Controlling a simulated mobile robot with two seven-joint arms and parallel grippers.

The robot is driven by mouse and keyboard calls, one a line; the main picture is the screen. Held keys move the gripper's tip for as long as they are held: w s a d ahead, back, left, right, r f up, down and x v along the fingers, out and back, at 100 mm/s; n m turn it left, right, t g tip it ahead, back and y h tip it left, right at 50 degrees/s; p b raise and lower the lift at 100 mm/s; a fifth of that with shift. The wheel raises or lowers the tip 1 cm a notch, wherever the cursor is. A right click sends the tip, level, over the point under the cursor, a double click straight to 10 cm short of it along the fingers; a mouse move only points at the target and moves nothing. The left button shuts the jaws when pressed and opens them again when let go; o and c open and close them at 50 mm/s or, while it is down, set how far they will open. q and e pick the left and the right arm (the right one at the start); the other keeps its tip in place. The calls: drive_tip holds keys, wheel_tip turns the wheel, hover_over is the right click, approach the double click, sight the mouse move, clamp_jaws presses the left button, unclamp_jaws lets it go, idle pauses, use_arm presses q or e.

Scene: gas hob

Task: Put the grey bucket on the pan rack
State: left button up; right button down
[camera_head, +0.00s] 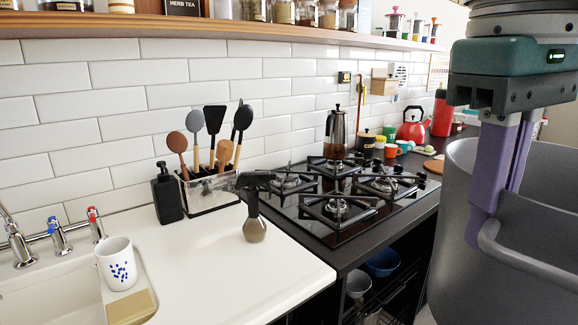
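The grey bucket (462,255) is large and close at the right edge, partly cut off by the frame. It appears upright, with a looped side handle (530,262). My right gripper (497,215) points down at the bucket, its two purple fingers close together at the handle. It looks shut on the bucket, though the exact contact is partly hidden. Black pan supports (338,208) stand over the burners of the gas hob (305,222), left of the bucket. A separate pan rack cannot be made out for certain. My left gripper is not in view.
Bowls (382,262) sit on shelves below.

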drive_tip(key=s+r+m+p, duration=0.1)
drive_tip(key=s+r+p, duration=0.2)
drive_tip(key=r+p, duration=1.2)
drive_tip(key=s+d+r+m+p, duration=0.1)
drive_tip(key=s+r+p, duration=0.2)
drive_tip(key=r+p, duration=1.2)
drive_tip(key=s+d+r+m+p, duration=0.1)
drive_tip(key=s+r+m+p, duration=0.1)
drive_tip(key=r+p, duration=1.4)
wheel_tip(320, 180, up, 4)
drive_tip(key=shift+s+r, duration=0.1)
drive_tip(key=shift+s, duration=0.3)
drive_tip(key=shift+f, duration=0.2)
